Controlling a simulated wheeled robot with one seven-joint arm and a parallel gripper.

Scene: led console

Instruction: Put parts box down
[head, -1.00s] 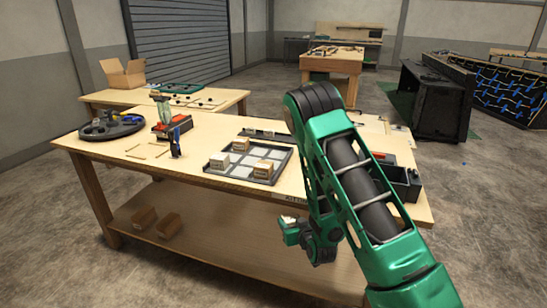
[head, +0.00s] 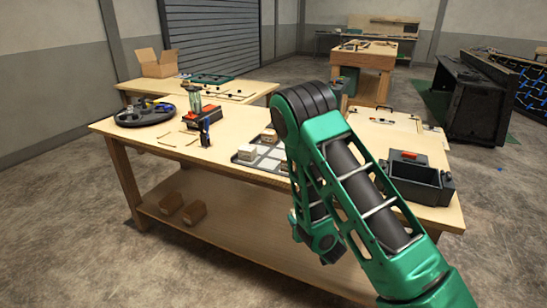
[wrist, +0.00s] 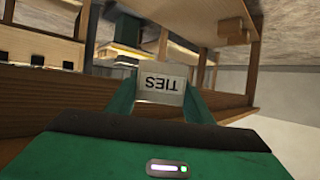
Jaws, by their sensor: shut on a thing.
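In the head view the gripper end is low in front of the workbench, mostly behind my green arm, and the held box cannot be made out. A dark tray (head: 237,159) with pale compartments lies on the bench top (head: 200,160). Several small boxes stand in it, including a white-fronted one (head: 250,152). My arm hides its right part.
A dark bin (head: 428,183) with a red item stands on the bench's right end. A round dark tray (head: 145,113) and a red-based device (head: 203,118) stand at the left. Two brown boxes (head: 182,208) lie on the lower shelf. Open floor lies left of the bench.

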